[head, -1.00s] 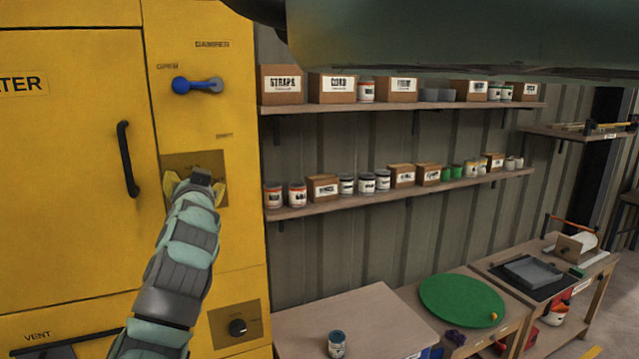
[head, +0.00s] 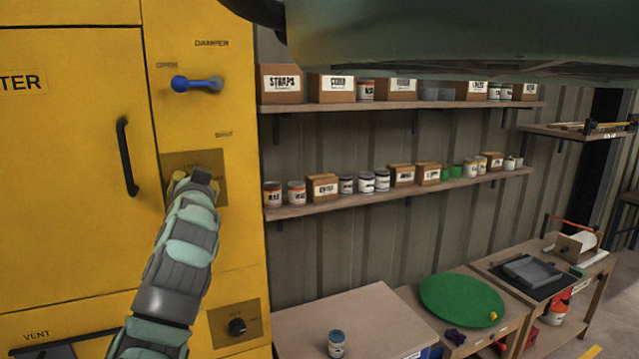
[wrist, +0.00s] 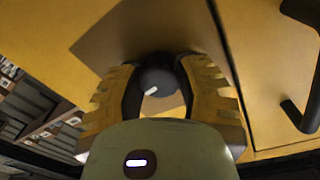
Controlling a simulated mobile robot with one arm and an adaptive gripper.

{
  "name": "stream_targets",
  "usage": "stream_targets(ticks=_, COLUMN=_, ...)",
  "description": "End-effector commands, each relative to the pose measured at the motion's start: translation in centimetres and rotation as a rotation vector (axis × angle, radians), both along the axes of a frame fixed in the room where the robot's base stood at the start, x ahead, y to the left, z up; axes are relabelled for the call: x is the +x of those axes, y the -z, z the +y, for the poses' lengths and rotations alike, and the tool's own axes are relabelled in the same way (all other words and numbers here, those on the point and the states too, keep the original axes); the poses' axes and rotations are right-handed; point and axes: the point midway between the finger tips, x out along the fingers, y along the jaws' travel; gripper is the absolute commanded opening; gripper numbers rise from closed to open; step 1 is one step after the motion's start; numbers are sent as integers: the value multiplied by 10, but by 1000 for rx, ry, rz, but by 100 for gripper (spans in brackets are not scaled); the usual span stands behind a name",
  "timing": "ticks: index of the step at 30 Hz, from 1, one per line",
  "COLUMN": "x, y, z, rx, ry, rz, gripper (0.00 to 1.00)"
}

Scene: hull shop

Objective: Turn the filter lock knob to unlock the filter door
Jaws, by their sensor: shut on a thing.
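The filter lock knob (wrist: 157,78) is dark and round with a short white mark, set on a brownish plate (head: 214,165) on the yellow cabinet. In the wrist view it sits between the two yellow-and-dark fingers of my gripper (wrist: 160,88), which are shut on it. In the head view my gripper (head: 194,181) is against the plate and hides the knob. The filter door (head: 60,200) is the large yellow panel at left, flush with the cabinet face, with a black vertical handle (head: 127,157).
A blue-ended damper lever (head: 197,84) is above my gripper. Another dark knob (head: 237,326) is below it on its own plate. Shelves (head: 400,196) with boxes and cans line the wall at right. A wooden bench (head: 375,310) stands low at right.

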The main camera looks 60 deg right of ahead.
Motion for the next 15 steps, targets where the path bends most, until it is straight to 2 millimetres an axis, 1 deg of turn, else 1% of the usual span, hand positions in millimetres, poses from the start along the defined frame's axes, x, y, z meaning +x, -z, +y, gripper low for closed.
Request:
stream_targets(ticks=1, x=0, y=2, z=0, rx=29, ry=-1, rz=-20, gripper=0)
stream_targets(ticks=7, x=1, y=3, z=1, rx=145, ry=-3, rz=-87, gripper=0)
stream_targets(ticks=15, x=1, y=2, z=0, rx=169, ry=-2, rz=-99, gripper=0)
